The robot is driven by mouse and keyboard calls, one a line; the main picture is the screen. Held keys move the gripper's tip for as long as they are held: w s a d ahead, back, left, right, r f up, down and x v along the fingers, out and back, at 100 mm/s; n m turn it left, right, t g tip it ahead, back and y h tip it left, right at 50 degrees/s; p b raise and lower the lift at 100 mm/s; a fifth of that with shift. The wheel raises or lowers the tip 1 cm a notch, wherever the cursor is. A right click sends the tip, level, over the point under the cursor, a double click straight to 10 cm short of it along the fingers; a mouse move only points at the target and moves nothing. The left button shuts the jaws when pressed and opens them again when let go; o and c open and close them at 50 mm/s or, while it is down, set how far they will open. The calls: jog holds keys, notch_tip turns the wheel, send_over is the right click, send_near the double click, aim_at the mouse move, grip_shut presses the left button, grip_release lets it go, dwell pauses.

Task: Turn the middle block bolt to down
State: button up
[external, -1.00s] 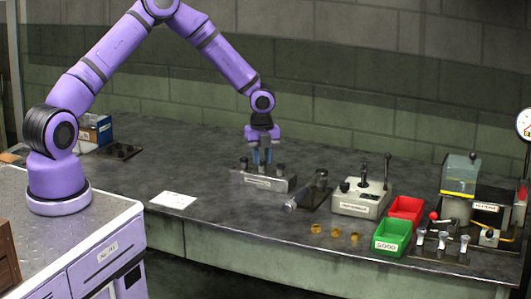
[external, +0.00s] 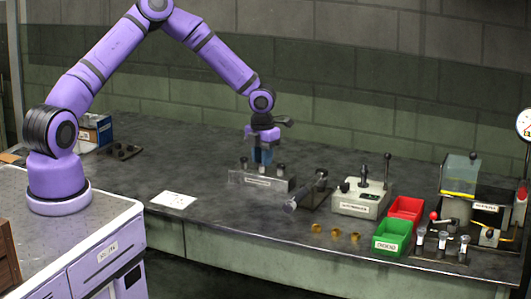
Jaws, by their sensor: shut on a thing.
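A grey metal block (external: 280,185) with a pale label on its front stands on the bench in the middle of the external view. A dark-topped bolt (external: 243,164) shows at its left end and another (external: 281,169) at its right end. My gripper (external: 264,162) points straight down over the middle of the block, between these two. It is shut on the middle block bolt, which its fingers hide. The direction the middle bolt faces cannot be made out.
A dark fixture with a slanted cylinder (external: 307,190) stands just right of the block. Further right are a grey lever box (external: 358,203), a red bin (external: 406,207), a green bin (external: 390,238) and a press (external: 459,180). The bench left of the block is mostly clear.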

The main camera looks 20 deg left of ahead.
jog(key=m, duration=0.6)
jog(key=shift+w+r, duration=0.1)
jog(key=shift+m, duration=3.1)
jog(key=o, duration=0.9)
notch_tip(320, 180, up, 11)
jog(key=shift+f, duration=0.15)
